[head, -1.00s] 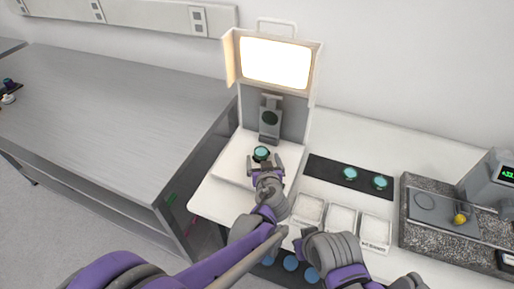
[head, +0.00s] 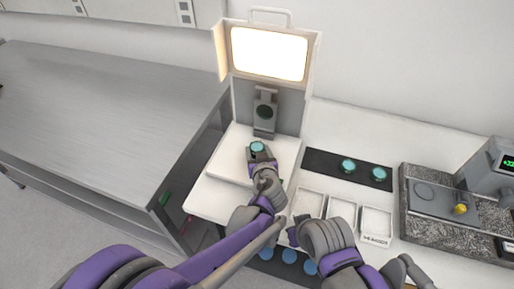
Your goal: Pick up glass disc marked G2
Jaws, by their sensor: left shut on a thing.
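A teal glass disc (head: 257,147) is at the white base of the lit instrument, below its grey post. My left gripper (head: 259,154) is shut on this disc, its fingers at the disc's near side. I cannot read a mark on it, nor tell whether it still touches the base. Two similar teal discs, one on the left (head: 347,165) and one on the right (head: 378,173), rest on a black strip to the right. Their marks are also too small to read. My right arm shows at the bottom centre, but its finger opening is not clear.
The instrument has a bright lit panel (head: 269,54) above a grey post (head: 265,112). White trays (head: 341,213) stand in front of the black strip (head: 322,160). A granite plate (head: 425,232) is at right. The grey bench (head: 110,115) at left is mostly clear.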

